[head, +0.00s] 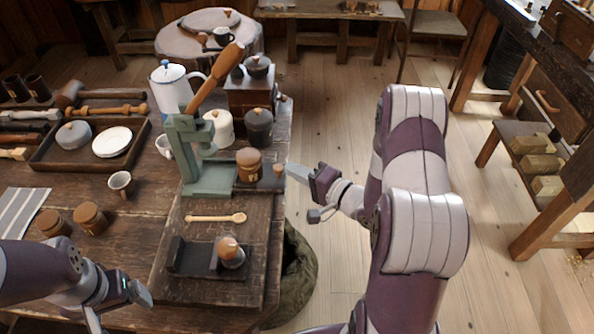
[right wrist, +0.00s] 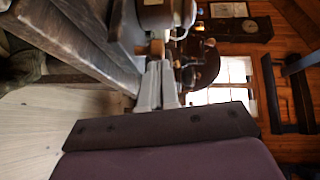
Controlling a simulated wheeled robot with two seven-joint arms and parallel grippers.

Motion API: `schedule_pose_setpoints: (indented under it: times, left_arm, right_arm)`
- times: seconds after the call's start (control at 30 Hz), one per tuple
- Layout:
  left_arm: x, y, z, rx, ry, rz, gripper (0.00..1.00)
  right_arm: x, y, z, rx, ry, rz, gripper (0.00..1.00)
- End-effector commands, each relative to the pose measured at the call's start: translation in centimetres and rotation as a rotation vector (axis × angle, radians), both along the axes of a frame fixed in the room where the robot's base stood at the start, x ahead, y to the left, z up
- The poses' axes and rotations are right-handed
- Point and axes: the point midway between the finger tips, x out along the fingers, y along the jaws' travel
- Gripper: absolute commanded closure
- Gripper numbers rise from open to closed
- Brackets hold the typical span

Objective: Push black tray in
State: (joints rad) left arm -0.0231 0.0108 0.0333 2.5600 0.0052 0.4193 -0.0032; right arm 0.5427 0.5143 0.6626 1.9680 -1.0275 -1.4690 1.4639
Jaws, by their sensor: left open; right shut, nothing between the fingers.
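I cannot tell for sure whether this is the black tray. My right gripper (head: 297,174) is shut and empty beside the bench's right edge, its tip close to a small wooden knob (head: 278,172). It also shows shut in the right wrist view (right wrist: 160,88). My left gripper (head: 142,300) is open at the front left, apart from the black piece.
A green press (head: 190,150) with a wooden lever stands behind the board (head: 170,222), with a brown lidded pot (head: 249,166) beside it. A wooden spoon (head: 215,218) lies on the board. Two wooden-lidded jars (head: 91,219) stand left. Open floor (head: 335,110) lies right of the bench.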

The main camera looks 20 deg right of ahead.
Motion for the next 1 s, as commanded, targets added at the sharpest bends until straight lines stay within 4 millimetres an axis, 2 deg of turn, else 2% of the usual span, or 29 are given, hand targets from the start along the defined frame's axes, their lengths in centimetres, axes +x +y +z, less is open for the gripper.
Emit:
schedule_pose_setpoints:
  times: [0.17,0.23,0.5,0.6,0.73,1.0]
  left_arm:
    - [0.0,0.0,0.1,0.000,0.000,0.000,0.10]
    - [0.0,0.0,0.3,0.000,0.000,0.000,0.10]
    - [0.0,0.0,1.3,0.000,0.000,0.000,0.10]
    - [0.0,0.0,1.4,0.000,0.000,0.000,0.10]
    - [0.0,0.0,1.4,0.000,0.000,0.000,0.10]
    - [0.0,0.0,1.4,0.000,0.000,0.000,0.10]
  right_arm:
    - [0.1,0.1,0.0,0.000,0.000,0.001,1.00]
    - [0.5,0.9,0.2,0.001,0.000,0.005,1.00]
    - [3.3,6.7,0.1,-0.001,-0.001,0.007,1.00]
    - [3.9,8.1,0.1,-0.001,0.000,0.004,1.00]
    - [4.3,8.9,0.0,-0.001,0.000,0.002,1.00]
    - [4.4,9.0,0.1,0.000,-0.002,0.005,1.00]
